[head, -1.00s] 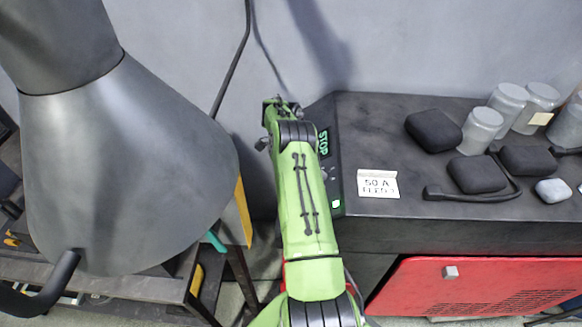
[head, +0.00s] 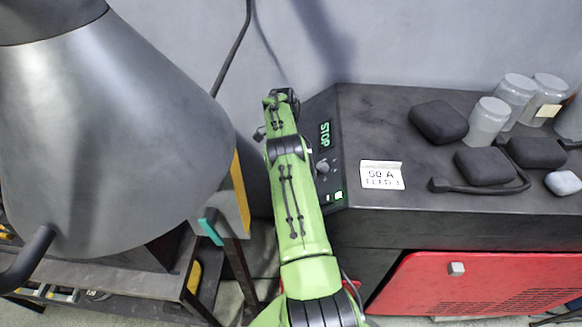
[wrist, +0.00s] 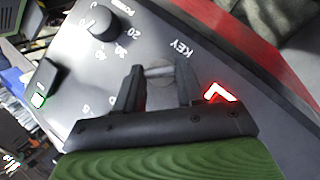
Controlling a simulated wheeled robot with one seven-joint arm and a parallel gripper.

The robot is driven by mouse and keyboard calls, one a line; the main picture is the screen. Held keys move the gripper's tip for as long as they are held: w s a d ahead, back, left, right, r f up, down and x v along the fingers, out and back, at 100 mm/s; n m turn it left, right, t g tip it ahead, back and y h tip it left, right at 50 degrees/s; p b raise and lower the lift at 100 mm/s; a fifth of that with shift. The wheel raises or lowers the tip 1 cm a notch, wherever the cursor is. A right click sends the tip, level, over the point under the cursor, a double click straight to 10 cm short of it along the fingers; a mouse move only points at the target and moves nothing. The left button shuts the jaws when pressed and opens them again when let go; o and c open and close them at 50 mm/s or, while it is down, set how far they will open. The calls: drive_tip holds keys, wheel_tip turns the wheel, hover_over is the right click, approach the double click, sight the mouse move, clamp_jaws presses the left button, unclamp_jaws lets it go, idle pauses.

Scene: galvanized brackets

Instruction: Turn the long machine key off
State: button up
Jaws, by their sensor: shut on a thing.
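The long machine key (wrist: 158,72) shows in the wrist view as a grey bar between my fingertips, in front of a round grey lock area on the dark panel. The word KEY is printed beside it. My gripper (wrist: 161,78) is shut on the key, with one black finger on each side. In the head view my green arm reaches the machine's left-side control panel and hides the key and most of my gripper. The machine's display (head: 325,135) glows green and appears to read STOP.
The wrist view shows a black knob (wrist: 103,25) with a number scale, a green-lit switch (wrist: 40,85) and a red-lit mark (wrist: 220,93) close to my right finger. In the head view a large grey hood (head: 110,130) stands left; jars and black pouches sit on the machine top.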

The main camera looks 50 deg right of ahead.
drive_tip(key=o, duration=1)
drive_tip(key=shift+a+f, duration=0.1)
drive_tip(key=shift+f, duration=0.05)
drive_tip(key=shift+o, duration=0.2)
wheel_tip(320, 180, up, 10)
drive_tip(key=p, duration=0.2)
drive_tip(key=shift+c, duration=0.3)
